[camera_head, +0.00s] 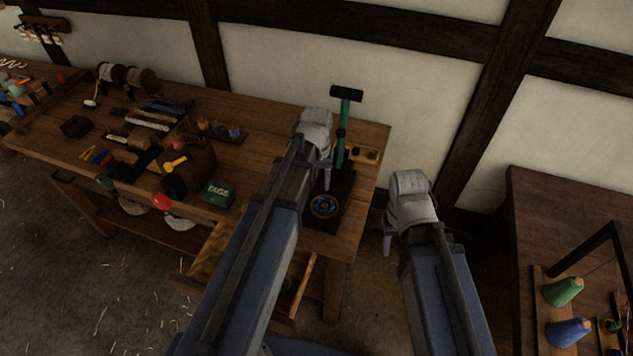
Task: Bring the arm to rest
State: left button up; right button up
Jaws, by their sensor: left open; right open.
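My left gripper (327,175) is over the right end of the wooden workbench (262,112), beside a black stand (342,190). Only a pale purple finger shows below its wrist, and nothing is seen in it. My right gripper (387,244) hangs over the gap to the right of the bench, above the floor. It is open, with only a finger showing and nothing seen in it. Both arms reach up from the bottom of the picture. My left arm hides part of the bench front and the drawer.
A green-handled tool with a black head (345,95) stands upright by my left gripper. An open drawer (210,262) juts from the bench front. Tools and a green TAGS box (217,193) lie on the bench. A second table (540,215) at right holds thread cones (563,291).

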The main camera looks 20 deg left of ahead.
dwell(0.4)
pick_arm(q)
jog(key=s+d+m+y, duration=0.1)
jog(key=s+d+m, duration=0.5)
jog(key=s+d, duration=0.6)
jog(key=shift+s+d+m, duration=0.25)
jog(key=shift+s+m, duration=0.15)
jog(key=shift+s, duration=0.45)
